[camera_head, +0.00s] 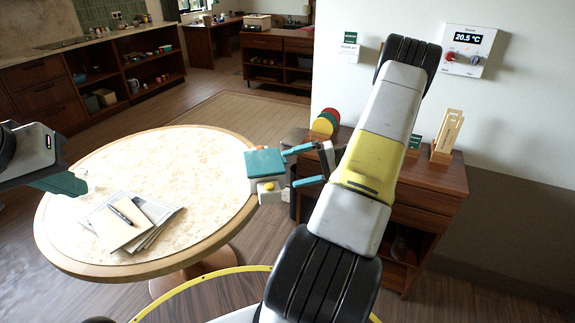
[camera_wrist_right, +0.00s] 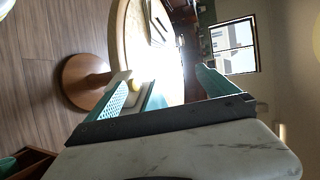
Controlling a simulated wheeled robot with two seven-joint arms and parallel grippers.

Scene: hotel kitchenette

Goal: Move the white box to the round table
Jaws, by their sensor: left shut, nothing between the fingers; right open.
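My left gripper (camera_head: 82,178) is shut and empty over the table's left side.
Papers with a notepad and pen (camera_head: 130,222) lie on the table's front left. A wooden cabinet (camera_head: 425,190) with coloured discs (camera_head: 324,124) and a wooden stand (camera_head: 447,135) is at the right against the wall. The table's middle and back are clear.

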